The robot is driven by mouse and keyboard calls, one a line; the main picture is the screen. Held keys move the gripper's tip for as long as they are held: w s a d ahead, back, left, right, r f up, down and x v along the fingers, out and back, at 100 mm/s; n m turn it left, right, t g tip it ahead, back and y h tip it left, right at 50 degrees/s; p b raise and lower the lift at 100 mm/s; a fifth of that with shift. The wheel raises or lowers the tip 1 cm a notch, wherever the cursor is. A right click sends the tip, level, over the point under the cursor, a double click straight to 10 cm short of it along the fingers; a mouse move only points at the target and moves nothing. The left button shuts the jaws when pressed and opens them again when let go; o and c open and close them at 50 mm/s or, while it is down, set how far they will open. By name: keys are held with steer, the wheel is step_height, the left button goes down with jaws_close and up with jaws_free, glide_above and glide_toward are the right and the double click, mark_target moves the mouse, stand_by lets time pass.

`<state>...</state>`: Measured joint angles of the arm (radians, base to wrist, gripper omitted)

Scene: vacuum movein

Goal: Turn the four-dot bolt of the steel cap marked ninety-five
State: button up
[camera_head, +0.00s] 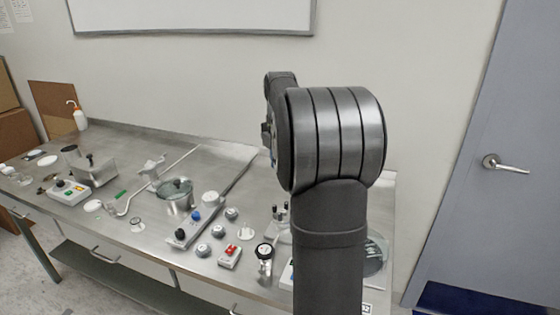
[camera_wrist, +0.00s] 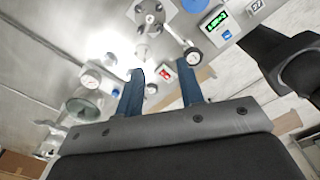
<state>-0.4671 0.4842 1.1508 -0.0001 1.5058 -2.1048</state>
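In the wrist view, my gripper (camera_wrist: 161,68) shows two blue fingers held well apart with nothing between them. Beyond the fingertips, at the top, is a round steel piece (camera_wrist: 150,12) with several small bolt heads on it; it may be the steel cap. The number ninety-five and the bolts' dot marks are too small to read. In the head view my arm covers the right part of the bench, and my gripper is hidden behind it. No cap marked ninety-five can be made out there.
A meter with a green display (camera_wrist: 222,22) is near the top right of the wrist view. A box with red switches (camera_head: 230,257), a black-topped gauge (camera_head: 264,252), a steel pot (camera_head: 176,196) and a knobbed control bar (camera_head: 190,228) crowd the steel bench (camera_head: 215,165).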

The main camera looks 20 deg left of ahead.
steer(key=shift+r, duration=0.35)
steer(key=w+d+f+g+y, duration=0.2)
steer(key=w+d+g+y, duration=0.15)
steer(key=w, duration=0.25)
steer(key=shift+h, duration=0.55)
steer(key=x, duration=1.7)
steer(key=shift+s+d+f, duration=0.1)
steer(key=shift+s+d, duration=0.05)
steer(key=shift+s, duration=0.05)
jaws_close()
